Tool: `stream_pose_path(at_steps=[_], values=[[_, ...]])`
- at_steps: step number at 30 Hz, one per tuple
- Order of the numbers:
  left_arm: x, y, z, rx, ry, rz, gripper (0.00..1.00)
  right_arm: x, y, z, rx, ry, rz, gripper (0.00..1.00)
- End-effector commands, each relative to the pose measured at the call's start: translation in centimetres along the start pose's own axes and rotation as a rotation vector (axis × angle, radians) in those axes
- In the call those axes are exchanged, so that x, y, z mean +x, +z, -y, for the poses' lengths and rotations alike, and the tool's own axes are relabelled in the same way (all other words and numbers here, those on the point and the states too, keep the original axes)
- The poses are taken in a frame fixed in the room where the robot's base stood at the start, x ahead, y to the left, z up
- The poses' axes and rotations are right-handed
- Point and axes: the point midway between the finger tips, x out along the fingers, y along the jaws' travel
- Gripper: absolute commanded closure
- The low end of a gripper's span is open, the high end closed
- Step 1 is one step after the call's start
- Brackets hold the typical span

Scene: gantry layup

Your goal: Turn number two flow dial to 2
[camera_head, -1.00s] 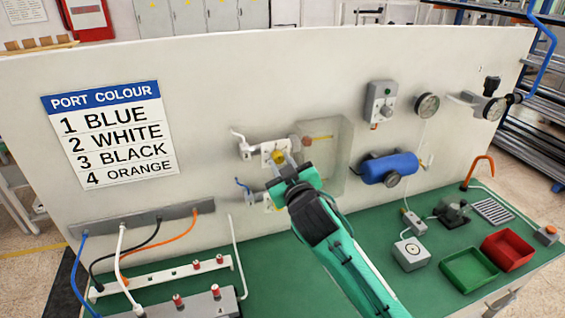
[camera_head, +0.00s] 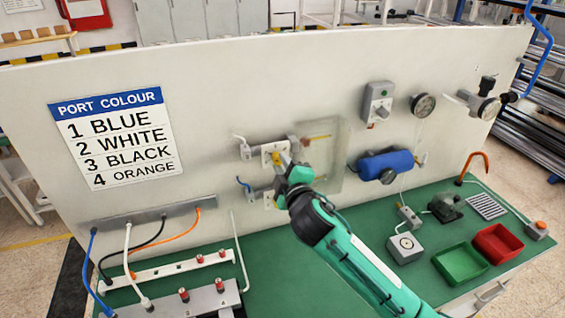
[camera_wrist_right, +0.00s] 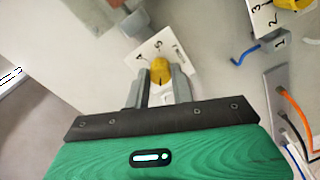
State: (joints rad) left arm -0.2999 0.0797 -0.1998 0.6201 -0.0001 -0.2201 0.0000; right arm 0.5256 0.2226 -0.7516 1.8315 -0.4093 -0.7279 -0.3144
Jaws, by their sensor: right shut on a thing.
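The upper flow dial has a yellow knob on a white numbered plate (camera_head: 269,150) on the upright panel, beside a white hose fitting. My right gripper (camera_head: 286,162) is shut on this yellow knob. In the right wrist view the yellow knob (camera_wrist_right: 160,70) sits between the two grey fingers; digits show on the plate around it, but the pointer setting is unclear. A second dial plate (camera_head: 269,199) is below, beside a blue hose and partly hidden. Its yellow knob (camera_wrist_right: 292,3) is at the top right of the wrist view, near a "1" tag. My left gripper is not in view.
A clear box-like cover (camera_head: 336,150) stands right of the dials. A blue cylinder (camera_head: 384,165) and a gauge (camera_head: 423,105) are further right on the panel. The port colour sign (camera_head: 118,138) reads 2 WHITE. The green bench (camera_head: 290,275) has clear room below.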

Motion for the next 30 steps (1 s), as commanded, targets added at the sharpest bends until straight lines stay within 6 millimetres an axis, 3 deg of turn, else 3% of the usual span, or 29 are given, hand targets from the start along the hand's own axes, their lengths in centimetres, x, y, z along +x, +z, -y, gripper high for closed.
stream_pose_path(at_steps=[21,22,24,30], values=[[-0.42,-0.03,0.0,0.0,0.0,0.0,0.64,0.0,-0.03,0.02,-0.071,0.0,-0.001,0.99],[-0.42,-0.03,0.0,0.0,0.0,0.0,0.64,0.0,-0.03,0.02,-0.071,0.0,-0.001,0.7],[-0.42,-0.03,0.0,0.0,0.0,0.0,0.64,0.0,-0.03,0.02,-0.071,0.0,-0.001,0.56],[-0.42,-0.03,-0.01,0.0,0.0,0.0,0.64,0.0,-0.02,0.01,-0.07,0.0,0.0,0.54]])
